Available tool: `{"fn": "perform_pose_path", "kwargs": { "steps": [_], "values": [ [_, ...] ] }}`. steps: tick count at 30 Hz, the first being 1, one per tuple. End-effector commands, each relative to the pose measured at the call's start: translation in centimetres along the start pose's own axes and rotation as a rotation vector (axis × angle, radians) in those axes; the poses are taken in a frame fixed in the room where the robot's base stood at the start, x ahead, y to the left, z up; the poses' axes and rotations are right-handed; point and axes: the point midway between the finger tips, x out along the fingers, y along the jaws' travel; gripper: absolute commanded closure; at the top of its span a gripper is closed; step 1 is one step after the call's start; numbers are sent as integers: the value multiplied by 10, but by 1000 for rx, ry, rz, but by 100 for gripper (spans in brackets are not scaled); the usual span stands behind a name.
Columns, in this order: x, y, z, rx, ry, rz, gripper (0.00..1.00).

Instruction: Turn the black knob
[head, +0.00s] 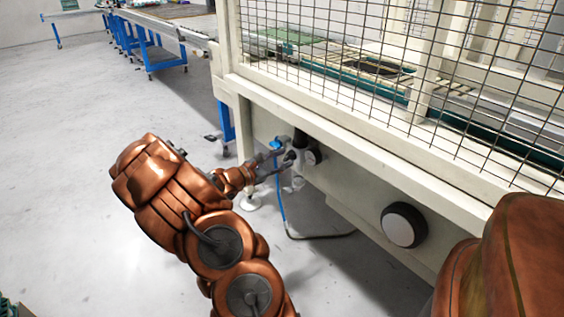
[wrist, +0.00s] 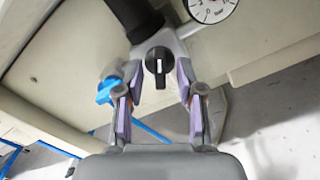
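The black knob (wrist: 158,62) is round with a raised grip bar carrying a white mark. In the wrist view its bar points down the picture, towards my palm. It sits on a grey fitting below the machine frame. My gripper (wrist: 157,82) is open, with one finger on each side of the knob. Gaps show between the knob and both fingers, so it is not clamped. In the head view my gripper (head: 276,166) reaches the fitting at the frame's side, and the knob (head: 289,156) is small and partly hidden by the fingers.
A blue valve handle (wrist: 106,91) is close beside the left finger. A pressure gauge (wrist: 211,6) and a black cylinder (wrist: 132,14) sit beyond the knob. A blue hose (head: 281,204) hangs below. The frame's beam (head: 350,135) and mesh rise above. Open floor (head: 90,110) lies left.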

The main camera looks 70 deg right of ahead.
Motion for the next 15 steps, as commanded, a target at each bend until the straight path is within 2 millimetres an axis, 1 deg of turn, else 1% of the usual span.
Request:
{"fn": "perform_pose_path", "kwargs": {
  "steps": [8, 11, 15],
  "values": [
    [2, 0, 0, 0, 0, 0, 62],
    [2, 0, 0, 0, 0, 0, 71],
    [2, 0, 0, 1, 0, 0, 85]
  ]
}}
